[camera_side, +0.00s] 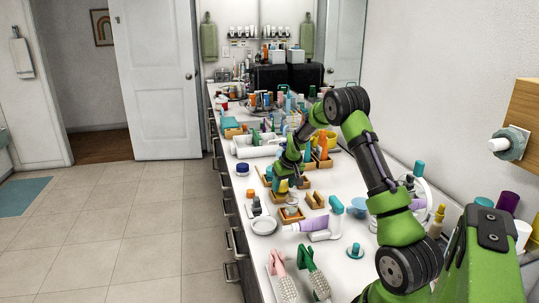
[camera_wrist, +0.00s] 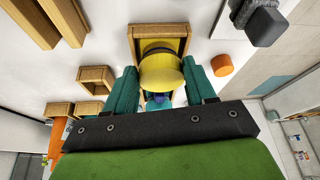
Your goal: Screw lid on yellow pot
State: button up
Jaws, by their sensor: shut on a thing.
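In the wrist view, a yellow round piece (camera_wrist: 161,76) sits between the two teal fingers of my gripper (camera_wrist: 160,88), which is shut on it. A dark curved band separates it from more yellow in a small wooden box (camera_wrist: 132,36). The round piece looks like the lid, with the yellow pot (camera_wrist: 157,44) in the box behind it. Whether the lid is fully seated is not clear. In the side view, my gripper (camera_side: 283,180) points down at the yellow pot among the wooden boxes; the pot is mostly hidden there.
An orange cap (camera_wrist: 221,65) stands beside the box. Empty wooden boxes (camera_wrist: 95,79) are on the other side. In the side view, a white dish (camera_side: 263,227), blue-lidded jar (camera_side: 243,168) and purple-and-white bottle (camera_side: 313,224) are close by. The counter is crowded.

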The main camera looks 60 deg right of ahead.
jog(key=shift+s+f, duration=0.1)
jog(key=shift+f, duration=0.05)
jog(key=o, duration=1.6)
jog(key=shift+o, duration=0.2)
jog(key=shift+r, duration=0.2)
jog(key=shift+r, duration=3.45)
